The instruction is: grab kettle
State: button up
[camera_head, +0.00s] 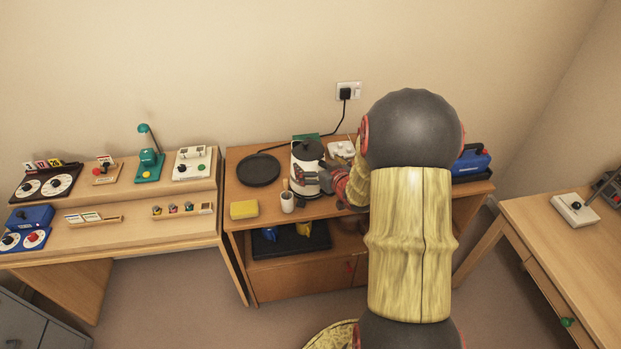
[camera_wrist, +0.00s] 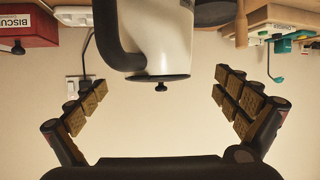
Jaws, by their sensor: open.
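The kettle (camera_head: 304,160) is white with a black lid and a dark handle, and it stands on the wooden side table in the head view. In the wrist view, which is upside down, the kettle (camera_wrist: 160,45) is seen between the spread fingers, its lid knob pointing down in the picture and its black handle to the left. My gripper (camera_head: 312,182) is beside the kettle's front right. In the wrist view my gripper (camera_wrist: 160,95) is open, with a padded finger on each side and no visible contact with the kettle. My arm hides part of the table.
A black round plate (camera_head: 259,170), a yellow sponge (camera_head: 244,209) and a white cup (camera_head: 287,201) are near the kettle on the side table (camera_head: 330,208). A blue box (camera_head: 470,164) is at its right end. A plugged-in cable runs down the wall behind.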

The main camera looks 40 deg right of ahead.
aim_at(314, 164)
jog(key=x, duration=0.2)
jog(key=b+x, duration=0.1)
jog(key=x, duration=0.1)
jog(key=f+b+x, duration=0.1)
jog(key=x, duration=0.1)
jog(key=shift+s+d+f, duration=0.15)
jog(key=shift+f, duration=0.05)
jog(key=shift+w+d, duration=0.15)
jog(key=shift+w, duration=0.3)
jog(key=shift+c, duration=0.3)
jog(key=c, duration=1.9)
jog(key=shift+w+d+r, duration=0.1)
jog(key=shift+r, duration=0.05)
